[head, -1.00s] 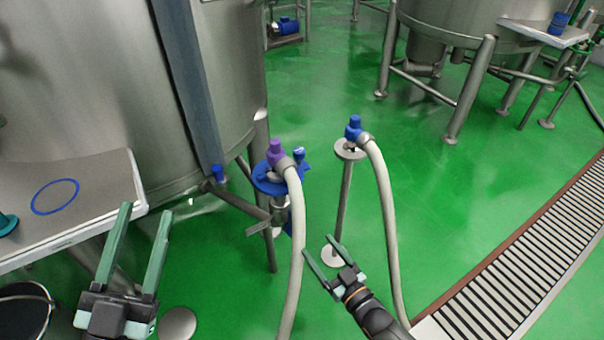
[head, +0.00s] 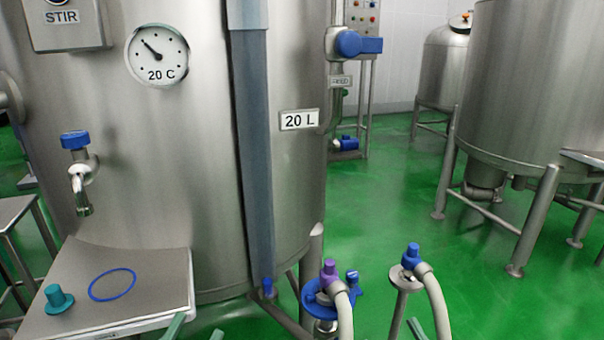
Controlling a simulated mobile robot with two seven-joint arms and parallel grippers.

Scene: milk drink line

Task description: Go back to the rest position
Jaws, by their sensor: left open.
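In the head view only the fingertips of my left gripper (head: 195,331) show, at the bottom edge in front of the steel shelf. They stand apart with nothing between them. A single green fingertip of my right gripper (head: 416,328) shows at the bottom edge, near the blue-capped hose; the rest of it is out of frame, so its opening cannot be told.
A large steel tank (head: 200,180) fills the left. A steel shelf (head: 165,265) carries a teal stopper (head: 58,299) and a blue ring mark. A purple-capped hose (head: 345,312) and a blue-capped hose (head: 437,300) stand at lower centre. Green floor (head: 385,200) is clear behind.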

